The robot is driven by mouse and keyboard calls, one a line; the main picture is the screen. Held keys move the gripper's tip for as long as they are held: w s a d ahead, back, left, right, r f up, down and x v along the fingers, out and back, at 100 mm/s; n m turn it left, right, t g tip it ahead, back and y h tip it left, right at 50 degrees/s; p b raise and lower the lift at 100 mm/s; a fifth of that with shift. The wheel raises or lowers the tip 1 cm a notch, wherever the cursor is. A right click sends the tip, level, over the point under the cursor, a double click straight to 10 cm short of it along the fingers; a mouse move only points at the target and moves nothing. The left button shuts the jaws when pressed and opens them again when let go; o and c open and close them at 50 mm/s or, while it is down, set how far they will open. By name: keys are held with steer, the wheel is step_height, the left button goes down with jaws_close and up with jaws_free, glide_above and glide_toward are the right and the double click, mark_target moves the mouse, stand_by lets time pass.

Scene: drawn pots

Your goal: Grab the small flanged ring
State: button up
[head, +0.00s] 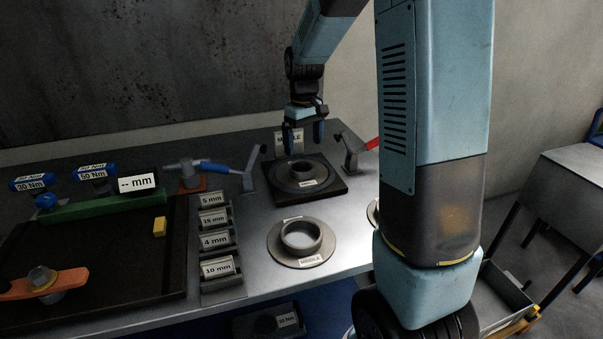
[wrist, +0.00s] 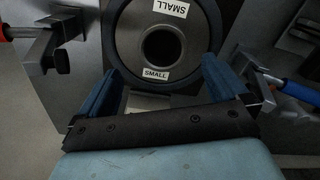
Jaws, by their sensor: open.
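The small flanged ring (head: 284,177) is a grey disc with a raised collar, lying flat on a dark square block on the bench. In the wrist view the ring (wrist: 130,42) shows face-on, with two "SMALL" labels and a dark central hole. My gripper (head: 304,133) is open above the ring, pointing down, with blue fingers apart. In the wrist view the gripper (wrist: 163,68) has its fingers on either side of the ring's lower part in the picture. Nothing is between the fingers that I can see as held.
A larger flanged ring (head: 275,244) labelled "MIDDLE" lies nearer on the bench. A red-handled clamp (head: 351,153) and a blue-handled clamp (head: 247,172) flank the block. Label stands (head: 215,242) in a rack are to the left. My arm hides part of the right side.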

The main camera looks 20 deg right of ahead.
mark_target(302, 162)
steer(key=shift+w+a+f, duration=0.1)
steer(key=shift+a+f, duration=0.05)
steer(key=shift+f, duration=1.8)
steer(key=shift+w+a+f, duration=0.1)
steer(key=shift+f, duration=1.8)
steer(key=c, duration=1.7)
steer(key=shift+r, duration=0.1)
steer(key=shift+r, duration=0.55)
steer(key=s+r, duration=0.4)
steer(key=s+a+r, duration=0.1)
steer(key=s+r, duration=0.3)
steer(key=s, duration=0.1)
steer(key=s+a+r, duration=0.1)
steer(key=s+r, duration=0.2)
steer(key=s, duration=0.1)
steer(key=shift+s+a+r, duration=0.2)
steer(key=shift+s+r, duration=0.2)
